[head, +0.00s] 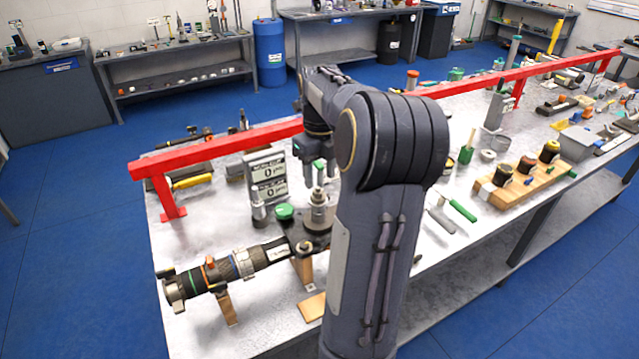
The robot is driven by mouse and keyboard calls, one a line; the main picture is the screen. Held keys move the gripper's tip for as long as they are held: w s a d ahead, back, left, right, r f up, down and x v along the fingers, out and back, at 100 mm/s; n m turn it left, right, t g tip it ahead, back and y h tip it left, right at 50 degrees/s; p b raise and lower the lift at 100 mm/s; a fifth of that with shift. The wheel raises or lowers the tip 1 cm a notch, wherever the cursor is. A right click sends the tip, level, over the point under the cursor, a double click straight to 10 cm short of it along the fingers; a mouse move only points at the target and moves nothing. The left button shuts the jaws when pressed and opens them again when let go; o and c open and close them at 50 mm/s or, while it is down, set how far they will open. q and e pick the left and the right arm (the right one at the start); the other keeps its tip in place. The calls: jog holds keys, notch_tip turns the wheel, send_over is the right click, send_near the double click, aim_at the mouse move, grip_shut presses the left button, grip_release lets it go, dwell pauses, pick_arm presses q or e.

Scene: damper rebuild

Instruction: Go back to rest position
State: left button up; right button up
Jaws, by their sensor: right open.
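My right arm rises from the bottom middle and bends over the workbench (265,329). Its gripper (316,168) points down, partly hidden behind my forearm and elbow. The fitting stands at the right end of a dark damper (223,269), which lies on wooden supports (227,309). A round green cap (284,211) is just left of the fitting. My left gripper is not in view.
A red rail (230,146) runs along the bench behind the gripper. A gauge unit with two displays (266,177) stands close on the left. Right of my arm are a green-handled tool (458,207) and a wooden block (520,187) holding dark parts. Blue floor (70,240) is clear at left.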

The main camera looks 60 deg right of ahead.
jog(key=shift+r, duration=2.15)
jog(key=s+a+f+m+t+y+b, duration=0.1)
jog(key=s+a+f+m+t, duration=0.1)
jog(key=a+m, duration=0.9)
jog(key=s+a+f+m+t+y+b, duration=0.1)
jog(key=s+a+f+m, duration=0.3)
jog(key=a+m, duration=0.7)
jog(key=s+a+f+m+t+y+b, duration=0.1)
jog(key=s+a+f+m+t+b, duration=0.1)
jog(key=a+f+m, duration=0.4)
jog(key=s+a+m, duration=0.1)
jog(key=a+m, duration=0.4)
jog(key=shift+s+m+t+y, duration=0.2)
jog(key=shift+m+t+y, duration=0.1)
jog(key=shift+m+y, duration=0.1)
